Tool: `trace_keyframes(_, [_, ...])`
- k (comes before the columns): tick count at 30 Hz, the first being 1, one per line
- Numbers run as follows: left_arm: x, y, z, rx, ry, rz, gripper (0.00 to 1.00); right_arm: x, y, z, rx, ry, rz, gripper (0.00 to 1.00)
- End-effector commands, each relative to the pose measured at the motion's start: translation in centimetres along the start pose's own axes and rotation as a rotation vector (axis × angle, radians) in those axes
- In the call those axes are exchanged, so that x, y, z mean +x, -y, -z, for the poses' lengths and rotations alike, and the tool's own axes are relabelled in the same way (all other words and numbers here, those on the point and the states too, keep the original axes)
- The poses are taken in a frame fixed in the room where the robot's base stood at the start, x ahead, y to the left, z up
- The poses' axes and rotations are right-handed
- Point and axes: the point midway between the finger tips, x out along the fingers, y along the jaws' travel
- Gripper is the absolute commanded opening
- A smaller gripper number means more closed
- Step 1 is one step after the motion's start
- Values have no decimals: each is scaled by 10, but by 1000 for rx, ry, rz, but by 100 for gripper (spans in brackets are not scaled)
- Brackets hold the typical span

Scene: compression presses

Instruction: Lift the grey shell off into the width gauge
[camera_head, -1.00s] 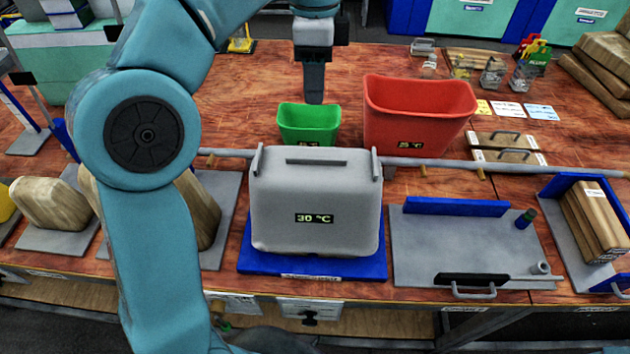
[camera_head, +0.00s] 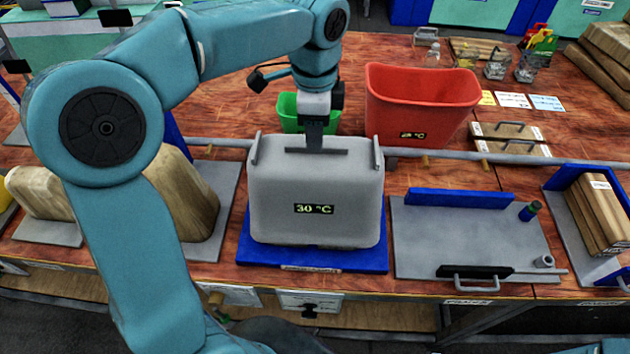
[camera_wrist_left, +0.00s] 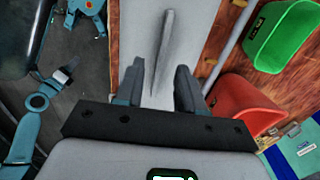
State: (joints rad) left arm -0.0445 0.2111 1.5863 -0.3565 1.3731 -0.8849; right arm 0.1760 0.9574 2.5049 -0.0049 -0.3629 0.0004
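The grey shell (camera_head: 315,195) is a rounded box with a "30 °C" display, standing upright on a blue base (camera_head: 312,259) at the table's front. A thin ridge handle runs along its top. My left gripper (camera_head: 313,146) points down at the middle of that ridge. In the left wrist view the two dark fingers (camera_wrist_left: 159,90) stand apart, one on each side of the ridge (camera_wrist_left: 164,45), with gaps visible. I cannot tell for certain which fixture is the width gauge; a grey plate with a blue fence (camera_head: 475,240) lies right of the shell. My right gripper is not in view.
A red bin (camera_head: 415,110) and a green bin (camera_head: 290,112) stand behind the shell. A grey rail (camera_head: 420,155) runs across the table behind it. Wooden blocks (camera_head: 185,200) stand left. A blue holder with wooden boards (camera_head: 600,210) is at the right.

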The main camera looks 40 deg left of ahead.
Motion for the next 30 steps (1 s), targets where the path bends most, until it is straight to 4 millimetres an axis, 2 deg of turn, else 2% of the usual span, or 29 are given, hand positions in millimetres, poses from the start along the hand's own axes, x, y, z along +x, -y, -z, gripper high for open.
trace_keyframes(5, [22,1,0,-1,2,-2,38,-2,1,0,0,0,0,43])
trace_keyframes(12, [25,1,0,0,0,0,38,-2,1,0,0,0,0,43])
trace_keyframes(13, [25,1,0,0,0,0,35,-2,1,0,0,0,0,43])
trace_keyframes(16, [25,1,0,0,0,0,2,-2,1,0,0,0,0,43])
trace_keyframes(17, [25,1,0,0,0,0,0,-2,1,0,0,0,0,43])
trace_keyframes(30, [25,1,0,0,0,1,0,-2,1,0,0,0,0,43])
